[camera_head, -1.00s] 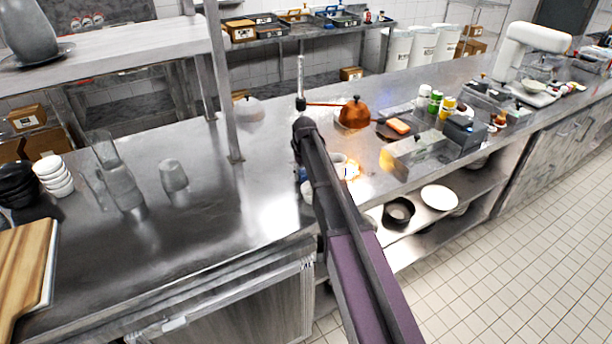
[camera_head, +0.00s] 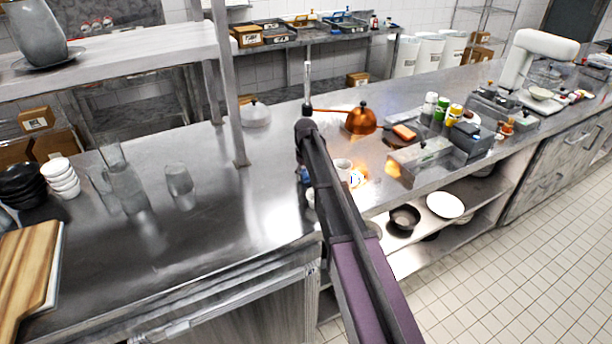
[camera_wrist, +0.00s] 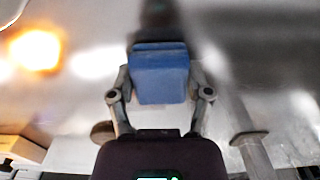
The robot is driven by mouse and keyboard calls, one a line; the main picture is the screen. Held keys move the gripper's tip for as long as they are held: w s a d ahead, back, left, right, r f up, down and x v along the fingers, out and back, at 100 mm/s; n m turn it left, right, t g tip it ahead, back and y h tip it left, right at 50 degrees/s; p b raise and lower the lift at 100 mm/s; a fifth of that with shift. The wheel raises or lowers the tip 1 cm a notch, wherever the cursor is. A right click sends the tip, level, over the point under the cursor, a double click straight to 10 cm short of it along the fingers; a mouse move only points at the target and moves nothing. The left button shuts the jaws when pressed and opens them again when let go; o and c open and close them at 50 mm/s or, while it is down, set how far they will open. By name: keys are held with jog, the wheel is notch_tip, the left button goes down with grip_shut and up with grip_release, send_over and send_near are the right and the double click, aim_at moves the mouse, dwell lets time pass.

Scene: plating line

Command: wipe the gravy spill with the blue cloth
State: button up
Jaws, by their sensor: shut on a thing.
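My gripper (camera_wrist: 160,95) is shut on a blue cloth (camera_wrist: 160,76), which looks like a folded block between the two fingers in the wrist view. The cloth is over the shiny steel counter; I cannot tell if it touches it. In the head view my arm hides most of the gripper, and a small bit of blue cloth (camera_head: 304,175) shows at the arm's left edge. I cannot make out the gravy spill with certainty. A small brown patch (camera_wrist: 102,131) lies left of the gripper in the wrist view; I cannot tell what it is.
A white cup (camera_head: 342,168) stands just right of my arm, by an orange glow on the steel. A copper dome (camera_head: 361,118) stands behind. A steel post (camera_head: 232,100) and clear glasses (camera_head: 179,182) are to the left. Bare counter lies between post and arm.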

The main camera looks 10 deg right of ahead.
aim_at(302, 170)
jog(key=shift+w+a, duration=0.3)
jog(key=shift+w, duration=0.55)
jog(key=shift+w+a, duration=0.25)
jog(key=shift+w, duration=0.55)
jog(key=shift+w, duration=0.15)
jog(key=shift+w+a, duration=0.3)
jog(key=shift+w, duration=0.6)
jog(key=shift+w+a, duration=0.3)
jog(key=shift+w, duration=0.55)
jog(key=shift+s, duration=0.15)
jog(key=shift+s+d+f, duration=0.1)
jog(key=shift+s+d, duration=0.25)
jog(key=shift+s, duration=0.55)
jog(key=shift+s+d, duration=0.3)
jog(key=shift+s, duration=0.6)
jog(key=shift+s, duration=0.15)
jog(key=shift+s+d, duration=0.3)
jog(key=shift+s, duration=0.5)
jog(key=shift+s+d, duration=0.25)
jog(key=shift+s, duration=0.55)
jog(key=shift+s+d+f, duration=0.1)
jog(key=shift+s+d, duration=0.2)
jog(key=shift+s, duration=0.65)
jog(key=shift+s+d, duration=0.3)
jog(key=shift+s, duration=0.6)
